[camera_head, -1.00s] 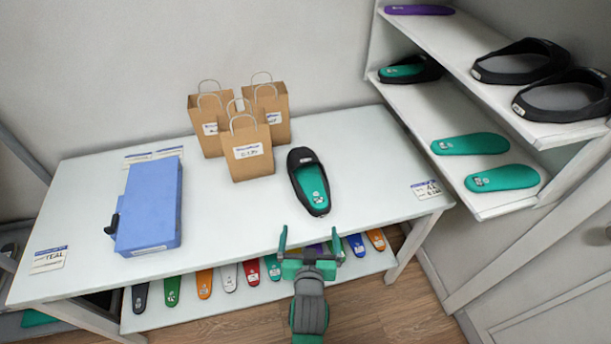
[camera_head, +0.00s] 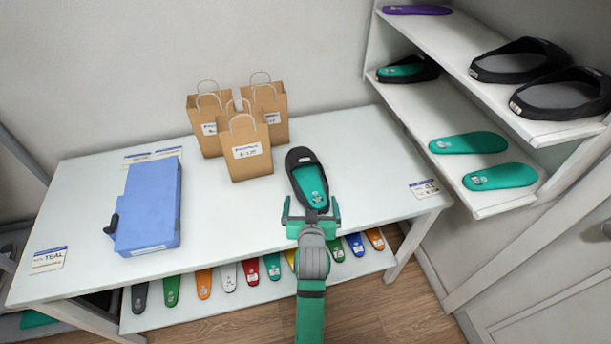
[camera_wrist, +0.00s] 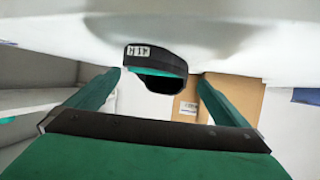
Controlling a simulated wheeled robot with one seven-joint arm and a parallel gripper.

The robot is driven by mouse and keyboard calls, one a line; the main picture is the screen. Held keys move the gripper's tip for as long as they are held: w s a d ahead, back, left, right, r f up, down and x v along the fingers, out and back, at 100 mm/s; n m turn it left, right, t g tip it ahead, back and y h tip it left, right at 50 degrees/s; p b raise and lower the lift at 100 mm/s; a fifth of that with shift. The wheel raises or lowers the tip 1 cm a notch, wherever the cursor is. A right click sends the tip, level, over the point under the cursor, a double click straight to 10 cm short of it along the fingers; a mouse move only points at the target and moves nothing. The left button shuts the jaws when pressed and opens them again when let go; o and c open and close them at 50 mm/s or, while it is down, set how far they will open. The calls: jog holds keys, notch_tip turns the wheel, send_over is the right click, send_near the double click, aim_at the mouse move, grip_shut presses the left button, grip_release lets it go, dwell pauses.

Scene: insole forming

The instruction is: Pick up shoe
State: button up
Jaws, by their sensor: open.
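A black shoe with a teal insole (camera_head: 311,182) lies on the white table, in front and to the right of the paper bags. In the wrist view its heel end (camera_wrist: 156,60) with a small label shows ahead, between the fingers. My gripper (camera_head: 311,208) is at the near end of the shoe, with its fingers apart on either side. In the wrist view the two teal fingers (camera_wrist: 158,88) are spread wide with nothing held between them. I cannot tell whether a finger touches the shoe.
Several brown paper bags (camera_head: 246,148) stand behind the shoe. A blue box-shaped device (camera_head: 148,208) is at the table's left. Several coloured insoles (camera_head: 228,278) lie on the lower shelf. A side shelf (camera_head: 440,105) at right holds black shoes (camera_head: 520,62) and teal insoles (camera_head: 500,176).

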aim_at(311, 197)
jog(key=shift+x, duration=2.5)
jog(key=shift+s+d+f, duration=0.1)
jog(key=shift+d, duration=0.15)
jog(key=shift+c, duration=1.3)
jog(key=c, duration=0.5)
jog(key=shift+a, duration=0.25)
jog(key=shift+c, duration=1.1)
jog(key=shift+s, duration=0.1)
